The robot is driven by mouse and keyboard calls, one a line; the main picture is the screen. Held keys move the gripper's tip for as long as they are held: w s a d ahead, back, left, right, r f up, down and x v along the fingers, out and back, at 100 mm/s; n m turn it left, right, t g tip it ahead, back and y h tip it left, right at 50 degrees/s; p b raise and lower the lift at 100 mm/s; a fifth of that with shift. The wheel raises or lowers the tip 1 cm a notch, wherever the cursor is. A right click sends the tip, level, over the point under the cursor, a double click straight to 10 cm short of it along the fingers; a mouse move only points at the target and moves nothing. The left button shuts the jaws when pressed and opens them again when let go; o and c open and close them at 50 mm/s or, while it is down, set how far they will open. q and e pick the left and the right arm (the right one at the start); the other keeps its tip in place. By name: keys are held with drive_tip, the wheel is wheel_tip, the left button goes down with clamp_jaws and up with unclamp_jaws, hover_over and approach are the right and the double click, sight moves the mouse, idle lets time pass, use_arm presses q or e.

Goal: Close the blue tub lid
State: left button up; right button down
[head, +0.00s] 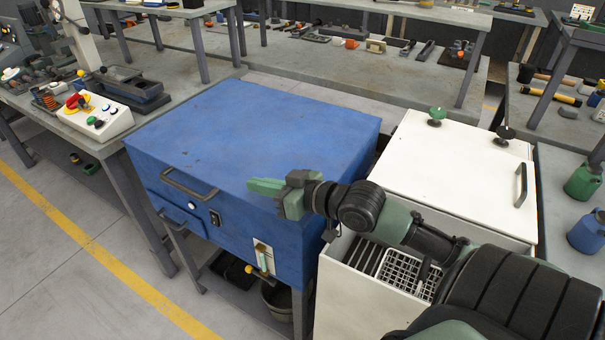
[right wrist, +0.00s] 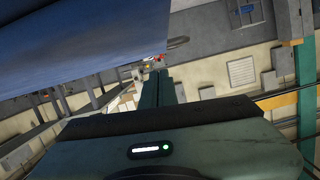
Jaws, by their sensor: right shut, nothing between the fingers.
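The blue tub (head: 230,210) stands in the middle of the head view. Its blue lid (head: 260,120) appears to lie flat and level on top, with no gap that I can make out. A dark bar handle (head: 188,186) is on its front. My right gripper (head: 256,185) is shut and empty, at the lid's front right in the picture; whether it touches the lid is unclear. In the right wrist view, the shut fingers (right wrist: 165,78) are just beside a blue surface of the tub (right wrist: 80,35). My left gripper is out of view.
A white tub (head: 355,290) with wire baskets inside and a white panel (head: 455,165) stands at the right. A bench with a control box (head: 95,115) is at the left. A workbench with tools (head: 340,68) runs behind. Open floor (head: 60,270) lies at the front left.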

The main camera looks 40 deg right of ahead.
drive_tip(key=shift+s+d+r+b, duration=0.15)
drive_tip(key=shift+s+r+b, duration=0.15)
drive_tip(key=shift+s, duration=0.3)
drive_tip(key=shift+s+d+r+b, duration=0.1)
drive_tip(key=shift+s+r+b, duration=0.1)
drive_tip(key=shift+s+r, duration=0.3)
drive_tip(key=v, duration=0.6)
drive_tip(key=shift+s+r, duration=0.1)
drive_tip(key=shift+s, duration=0.05)
drive_tip(key=shift+s+d+r, duration=0.25)
drive_tip(key=shift+s, duration=0.3)
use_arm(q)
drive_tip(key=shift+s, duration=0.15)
